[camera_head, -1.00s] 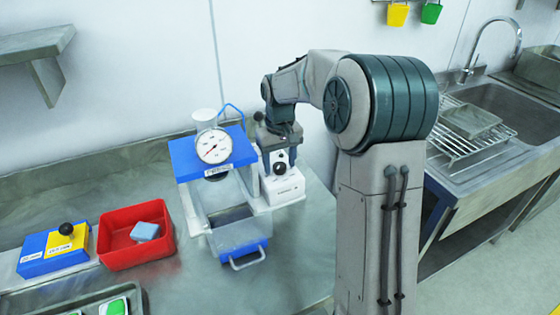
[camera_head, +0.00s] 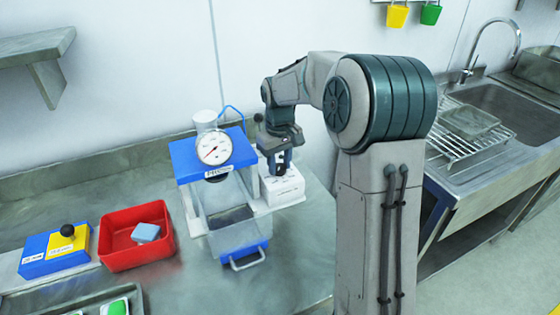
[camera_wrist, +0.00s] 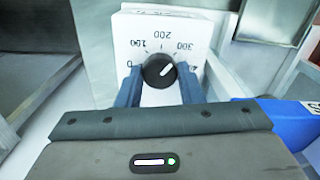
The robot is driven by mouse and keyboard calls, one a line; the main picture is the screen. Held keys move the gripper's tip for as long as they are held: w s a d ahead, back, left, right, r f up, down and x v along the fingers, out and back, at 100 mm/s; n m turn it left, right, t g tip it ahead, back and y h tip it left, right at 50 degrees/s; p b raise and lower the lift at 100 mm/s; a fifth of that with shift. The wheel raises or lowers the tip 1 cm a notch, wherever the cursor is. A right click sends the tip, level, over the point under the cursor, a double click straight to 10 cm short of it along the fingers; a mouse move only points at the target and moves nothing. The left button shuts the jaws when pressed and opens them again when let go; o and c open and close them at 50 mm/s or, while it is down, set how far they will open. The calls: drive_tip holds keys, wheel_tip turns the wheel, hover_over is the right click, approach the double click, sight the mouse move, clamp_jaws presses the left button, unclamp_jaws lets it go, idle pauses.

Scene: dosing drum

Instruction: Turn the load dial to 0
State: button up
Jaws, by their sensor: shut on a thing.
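The box also shows in the wrist view (camera_wrist: 185,16). The knob's white mark points up and right, toward the 300 label, away from the 0 on the left. My gripper (camera_wrist: 160,88) has one dark blue finger on each side of the knob and is shut on it.
A blue-topped stand with a round gauge (camera_head: 213,148) is left of the box, with a clear handled drawer (camera_head: 238,240) below. A red bin (camera_head: 112,250) holding a blue block (camera_head: 146,232) stands further left. A sink (camera_head: 510,103) is at right.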

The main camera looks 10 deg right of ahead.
drive_tip(key=n+p, duration=0.2)
drive_tip(key=n, duration=0.5)
drive_tip(key=shift+r, duration=0.15)
drive_tip(key=n+p, duration=0.2)
drive_tip(key=n, duration=0.2)
drive_tip(key=n+p, duration=0.1)
drive_tip(key=n, duration=0.2)
drive_tip(key=shift+n+p, duration=0.3)
drive_tip(key=n+p, duration=0.3)
drive_tip(key=n, duration=0.3)
drive_tip(key=shift+w+r+p, duration=0.1)
drive_tip(key=shift+p, duration=0.3)
drive_tip(key=n+p, duration=0.2)
drive_tip(key=n, duration=0.2)
drive_tip(key=shift+p, duration=0.4)
drive_tip(key=shift+n, duration=0.4)
drive_tip(key=o, duration=1)
drive_tip(key=shift+f, duration=0.2)
